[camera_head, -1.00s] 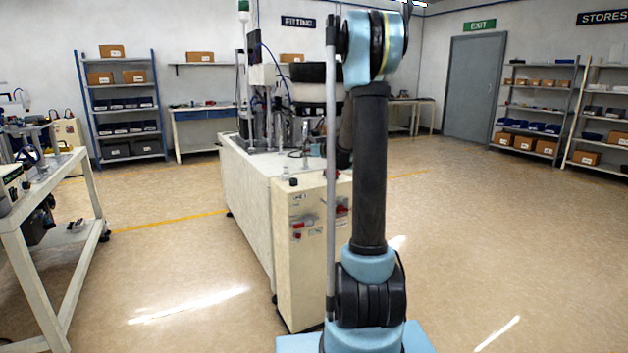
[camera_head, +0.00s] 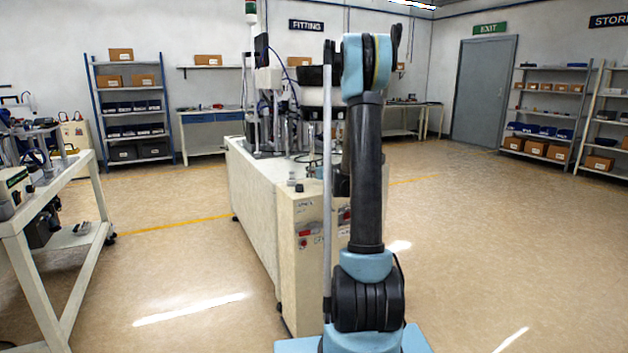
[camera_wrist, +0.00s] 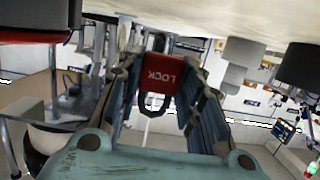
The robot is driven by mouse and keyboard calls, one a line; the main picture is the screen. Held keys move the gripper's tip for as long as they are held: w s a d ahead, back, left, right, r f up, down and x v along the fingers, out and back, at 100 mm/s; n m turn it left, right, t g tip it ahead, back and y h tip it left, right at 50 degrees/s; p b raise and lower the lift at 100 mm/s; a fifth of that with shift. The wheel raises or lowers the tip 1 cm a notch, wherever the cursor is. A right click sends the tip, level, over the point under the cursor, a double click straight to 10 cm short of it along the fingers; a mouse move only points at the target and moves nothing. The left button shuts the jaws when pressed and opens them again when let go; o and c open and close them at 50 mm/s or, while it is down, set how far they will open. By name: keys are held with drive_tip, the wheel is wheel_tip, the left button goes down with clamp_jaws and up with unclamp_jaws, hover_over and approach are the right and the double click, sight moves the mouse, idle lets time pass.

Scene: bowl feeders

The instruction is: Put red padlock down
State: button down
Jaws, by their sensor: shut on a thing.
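The padlock cannot be made out in the head view, where my arm hides part of the machine. I cannot tell whether the padlock touches any surface.
A cream machine cabinet (camera_head: 300,268) stands in front of me, with a small red control (camera_head: 304,243) on its face. A pale surface (camera_wrist: 215,14) fills the wrist view's upper edge, near a black cylinder (camera_wrist: 300,68). A white bench (camera_head: 72,178) stands left; open floor lies right.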

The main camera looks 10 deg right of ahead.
sight(315, 185)
drive_tip(key=shift+f, duration=1.1)
drive_tip(key=shift+f, duration=0.55)
drive_tip(key=c, duration=1.1)
unclamp_jaws()
drive_tip(key=shift+s, duration=0.1)
